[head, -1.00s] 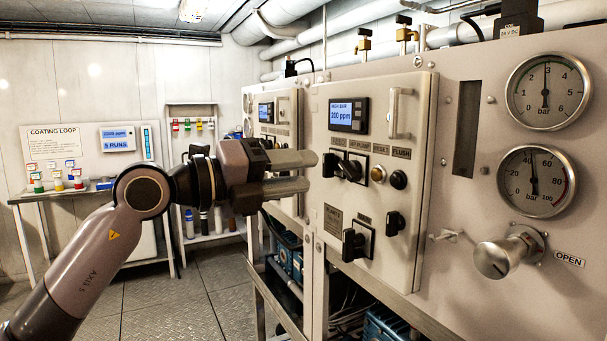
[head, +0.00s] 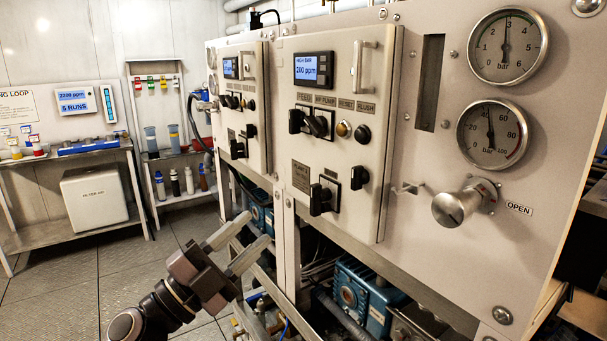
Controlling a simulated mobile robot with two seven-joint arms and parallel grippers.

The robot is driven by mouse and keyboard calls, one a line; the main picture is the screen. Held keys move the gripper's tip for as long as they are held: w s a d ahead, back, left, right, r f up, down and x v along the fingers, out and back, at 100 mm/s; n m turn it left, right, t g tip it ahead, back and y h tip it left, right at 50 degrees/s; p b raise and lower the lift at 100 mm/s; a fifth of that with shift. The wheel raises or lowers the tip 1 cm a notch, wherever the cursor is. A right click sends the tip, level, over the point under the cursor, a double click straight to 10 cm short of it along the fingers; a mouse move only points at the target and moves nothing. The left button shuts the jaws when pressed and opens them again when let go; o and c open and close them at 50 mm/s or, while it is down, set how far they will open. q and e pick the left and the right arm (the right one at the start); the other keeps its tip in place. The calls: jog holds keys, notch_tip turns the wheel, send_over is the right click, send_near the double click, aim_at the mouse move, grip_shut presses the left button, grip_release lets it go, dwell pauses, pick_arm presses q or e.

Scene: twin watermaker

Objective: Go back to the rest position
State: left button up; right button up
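My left gripper (head: 238,244) is low in the head view, left of the watermaker panel and below its switches. Its two fingers are apart with nothing between them, pointing up and right. The near control panel (head: 340,140) has a lit display (head: 313,69) reading 200 ppm, black rotary switches (head: 310,122) and two round buttons. The gripper is clear of the panel face in the picture. My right gripper is not in view.
Two gauges, the upper (head: 508,46) and lower (head: 492,134), sit right of the panel above a round valve knob (head: 462,205) labelled OPEN. Blue pumps (head: 362,298) stand under the panel. A side table (head: 62,235) and a bottle shelf (head: 180,152) stand at the back left. Floor between is clear.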

pick_arm(q)
jog(key=s+a+f+n+t+y, duration=0.1)
jog(key=s+a+f+n+y, duration=0.15)
jog(key=f+n+y, duration=0.45)
jog(key=s+a+f+n+y+p, duration=0.15)
jog(key=a+f+n, duration=0.25)
jog(key=f, duration=0.5)
jog(key=s+a+f+n+t+y+b, duration=0.1)
jog(key=s+a+f+n+y, duration=0.2)
jog(key=f+n+y, duration=0.4)
jog(key=s+a+f+n+g+p, duration=0.1)
jog(key=s+f+g, duration=0.5)
jog(key=s+f, duration=0.9)
jog(key=shift+s+a+f+n+g, duration=0.3)
jog(key=shift+a+n, duration=0.25)
jog(key=shift+n, duration=0.35)
jog(key=shift+r, duration=0.1)
